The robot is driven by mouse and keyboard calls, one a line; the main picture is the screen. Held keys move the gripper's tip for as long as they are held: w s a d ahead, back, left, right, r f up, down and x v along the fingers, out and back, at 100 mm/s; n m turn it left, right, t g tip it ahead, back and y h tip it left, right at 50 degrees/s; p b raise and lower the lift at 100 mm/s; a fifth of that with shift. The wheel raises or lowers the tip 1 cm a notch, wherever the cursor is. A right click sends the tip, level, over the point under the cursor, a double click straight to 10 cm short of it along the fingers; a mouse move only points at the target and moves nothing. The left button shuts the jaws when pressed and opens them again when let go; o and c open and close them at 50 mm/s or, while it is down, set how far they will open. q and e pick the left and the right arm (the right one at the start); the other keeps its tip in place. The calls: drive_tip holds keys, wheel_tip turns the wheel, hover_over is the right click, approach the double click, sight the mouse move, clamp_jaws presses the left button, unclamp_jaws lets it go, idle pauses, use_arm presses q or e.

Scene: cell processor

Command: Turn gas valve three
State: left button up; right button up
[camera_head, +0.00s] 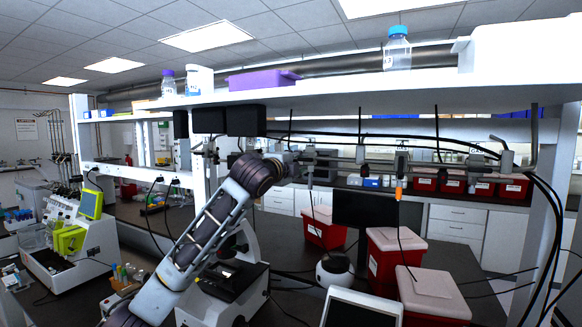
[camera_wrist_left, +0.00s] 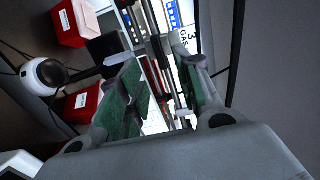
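My left arm reaches up from the lower left in the head view, with the left gripper (camera_head: 290,160) at the valve rail under the shelf. In the left wrist view the left gripper (camera_wrist_left: 163,75) is open, its two green-padded fingers apart. A white label reading "3" and "GAS" (camera_wrist_left: 187,40) shows beyond the upper right finger. Dark and grey pipe parts show between the fingers, but the valve three handle cannot be told apart clearly. No contact with it can be made out. My right gripper is not in view.
The shelf (camera_head: 350,101) runs above the rail. Other valve fittings (camera_head: 402,162) and hanging cables are to the right. Red bins with pale lids (camera_head: 385,262), a dark monitor (camera_head: 358,208) and a microscope (camera_head: 235,270) stand below.

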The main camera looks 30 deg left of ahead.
use_arm(q)
drive_tip(key=shift+s+d, duration=0.1)
drive_tip(key=shift+s, duration=1.8)
drive_tip(key=shift+f, duration=0.1)
